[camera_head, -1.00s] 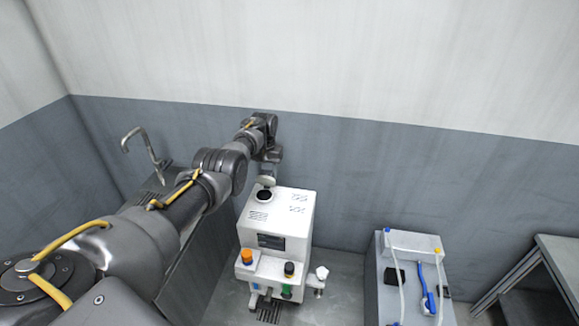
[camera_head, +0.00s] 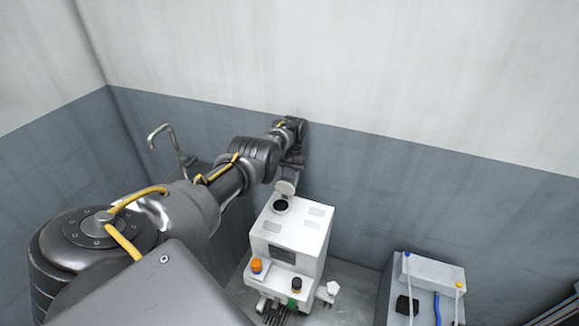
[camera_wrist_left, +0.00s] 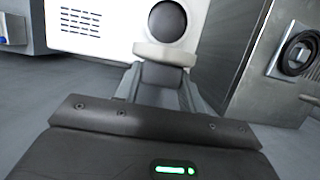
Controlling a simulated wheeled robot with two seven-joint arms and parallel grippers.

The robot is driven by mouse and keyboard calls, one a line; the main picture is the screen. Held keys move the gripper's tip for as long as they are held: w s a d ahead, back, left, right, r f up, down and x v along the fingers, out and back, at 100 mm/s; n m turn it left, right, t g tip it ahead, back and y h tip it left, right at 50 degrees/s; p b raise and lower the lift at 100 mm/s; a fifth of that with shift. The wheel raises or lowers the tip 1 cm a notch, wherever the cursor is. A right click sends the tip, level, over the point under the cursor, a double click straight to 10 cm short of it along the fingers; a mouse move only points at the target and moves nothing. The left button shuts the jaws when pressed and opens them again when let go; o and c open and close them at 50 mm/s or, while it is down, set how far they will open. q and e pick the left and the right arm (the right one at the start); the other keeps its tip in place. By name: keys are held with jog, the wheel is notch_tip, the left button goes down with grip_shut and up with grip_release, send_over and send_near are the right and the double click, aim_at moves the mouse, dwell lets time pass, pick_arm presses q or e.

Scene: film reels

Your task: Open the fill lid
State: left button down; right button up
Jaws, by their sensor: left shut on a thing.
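A white machine (camera_head: 292,235) stands against the wall, with a dark round fill opening (camera_head: 281,206) on its top. The light fill lid (camera_head: 285,188) stands raised behind the opening, tilted up from it. In the left wrist view, the lid (camera_wrist_left: 165,54) shows edge-on in front of the dark opening (camera_wrist_left: 170,21). My left gripper (camera_head: 289,176) is at the back of the machine, shut on the lid. In the left wrist view, its fingertips (camera_wrist_left: 158,76) meet the lid's near edge. My right gripper is not in view.
Orange (camera_head: 257,266) and black (camera_head: 297,284) knobs sit on the machine's front ledge. A curved metal tap (camera_head: 163,132) stands at the left. A cart (camera_head: 432,272) with a blue-handled thing is at the right. Floor shows between cart and machine.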

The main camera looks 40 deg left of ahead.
pick_arm(q)
jog(key=shift+s+d+f, duration=0.1)
jog(key=shift+f, duration=0.05)
jog(key=c, duration=0.8)
grip_release()
jog(key=shift+c, duration=0.2)
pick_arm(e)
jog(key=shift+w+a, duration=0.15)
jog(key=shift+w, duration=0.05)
pick_arm(q)
jog(key=shift+r, duration=0.2)
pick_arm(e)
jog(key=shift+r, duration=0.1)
pick_arm(q)
jog(key=p+v, duration=0.4)
jog(key=v, duration=0.6)
jog(key=shift+r, duration=0.2)
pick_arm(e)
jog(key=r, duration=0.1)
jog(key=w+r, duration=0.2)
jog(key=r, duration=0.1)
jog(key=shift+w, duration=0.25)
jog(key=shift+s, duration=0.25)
